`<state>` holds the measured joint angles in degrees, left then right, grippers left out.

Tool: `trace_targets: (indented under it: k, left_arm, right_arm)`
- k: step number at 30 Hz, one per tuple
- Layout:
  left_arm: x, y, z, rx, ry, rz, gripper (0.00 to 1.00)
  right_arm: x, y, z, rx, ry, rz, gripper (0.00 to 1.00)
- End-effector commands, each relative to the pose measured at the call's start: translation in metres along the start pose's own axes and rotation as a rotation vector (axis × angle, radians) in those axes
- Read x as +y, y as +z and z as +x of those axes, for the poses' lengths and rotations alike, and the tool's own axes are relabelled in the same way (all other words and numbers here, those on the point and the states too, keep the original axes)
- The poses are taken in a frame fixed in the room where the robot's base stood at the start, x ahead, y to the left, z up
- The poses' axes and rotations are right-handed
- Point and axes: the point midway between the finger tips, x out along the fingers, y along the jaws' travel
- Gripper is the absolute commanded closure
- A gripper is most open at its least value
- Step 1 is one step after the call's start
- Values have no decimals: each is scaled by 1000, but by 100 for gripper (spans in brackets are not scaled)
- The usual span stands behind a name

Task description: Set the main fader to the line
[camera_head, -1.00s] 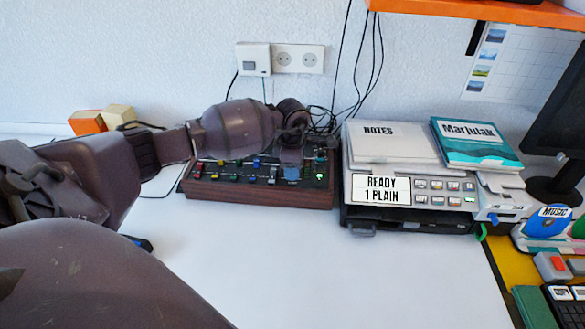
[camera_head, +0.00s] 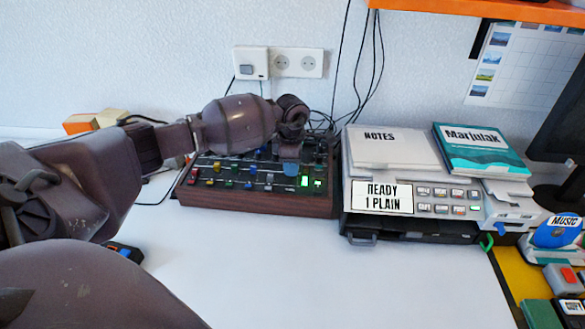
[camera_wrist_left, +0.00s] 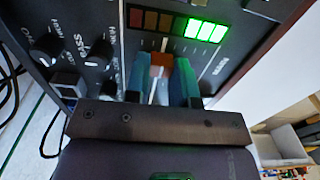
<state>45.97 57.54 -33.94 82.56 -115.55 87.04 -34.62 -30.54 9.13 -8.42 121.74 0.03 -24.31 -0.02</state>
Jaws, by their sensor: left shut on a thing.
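The mixer (camera_head: 258,202) is a dark panel in a wooden case with rows of coloured faders and knobs, near the wall in the head view. My left gripper (camera_head: 289,166) reaches down over its right part. In the left wrist view, the blue-green fingers of my left gripper (camera_wrist_left: 160,82) are shut on an orange-brown fader cap (camera_wrist_left: 158,60), one finger on each side. A row of lights (camera_wrist_left: 185,27) lies just beyond the cap, with green ones lit at its right. I cannot make out the target line clearly. My right gripper is not in view.
A grey machine (camera_head: 430,200) reading "READY 1 PLAIN" stands close to the mixer's right, with notes (camera_head: 394,146) and a teal book (camera_head: 480,150) on top. Cables (camera_head: 362,75) hang behind.

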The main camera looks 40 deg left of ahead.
Motion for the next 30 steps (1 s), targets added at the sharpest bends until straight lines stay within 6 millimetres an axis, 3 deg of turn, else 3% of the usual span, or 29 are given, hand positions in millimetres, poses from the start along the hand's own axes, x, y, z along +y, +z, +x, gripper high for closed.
trace_targets:
  k: [2,3,8,20,30]
  left_arm:
    - [0,0,0,-1,0,0,100]
    - [0,0,0,-1,0,0,75]
    - [0,0,0,-1,-1,0,51]
    - [0,0,-8,-1,2,0,51]
    - [1,0,-67,-2,6,1,51]
  right_arm:
    - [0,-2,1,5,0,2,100]
    - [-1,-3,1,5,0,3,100]
    - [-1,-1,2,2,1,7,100]
    - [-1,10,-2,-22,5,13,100]
    - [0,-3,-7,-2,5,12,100]
